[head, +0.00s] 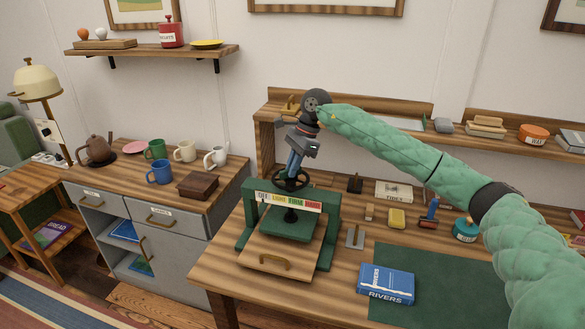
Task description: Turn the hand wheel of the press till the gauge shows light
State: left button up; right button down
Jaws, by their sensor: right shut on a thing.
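The press (248,215) is a green frame standing on the wooden bench. Its dark hand wheel (279,182) sits on top. A gauge strip (300,202) with white, yellow, green and red sections runs across the front of the crossbar; the pointer is too small to read. Below it is a green pressing plate (275,231) over a wooden base with a brass handle. My right gripper (291,172) comes down from above and is shut on the hand wheel, hiding part of it. My left gripper is not in view.
A blue book (386,284) lies partly on a green mat (430,260) right of the press. A shelf (360,105) stands behind the press. A grey cabinet (180,225) with mugs stands left.

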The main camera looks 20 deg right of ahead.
aim_at(301, 174)
jog(key=c, duration=1.5)
grip_release()
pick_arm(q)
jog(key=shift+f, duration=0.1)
pick_arm(e)
jog(key=shift+r, duration=0.1)
jog(key=b+v, duration=0.2)
jog(key=v, duration=0.5)
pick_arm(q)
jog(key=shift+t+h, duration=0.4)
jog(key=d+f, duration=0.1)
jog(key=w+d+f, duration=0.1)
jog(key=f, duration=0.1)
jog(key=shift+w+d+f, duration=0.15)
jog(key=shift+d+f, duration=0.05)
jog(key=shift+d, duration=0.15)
pick_arm(e)
jog(key=shift+d+r, duration=0.15)
jog(key=shift+r, duration=0.15)
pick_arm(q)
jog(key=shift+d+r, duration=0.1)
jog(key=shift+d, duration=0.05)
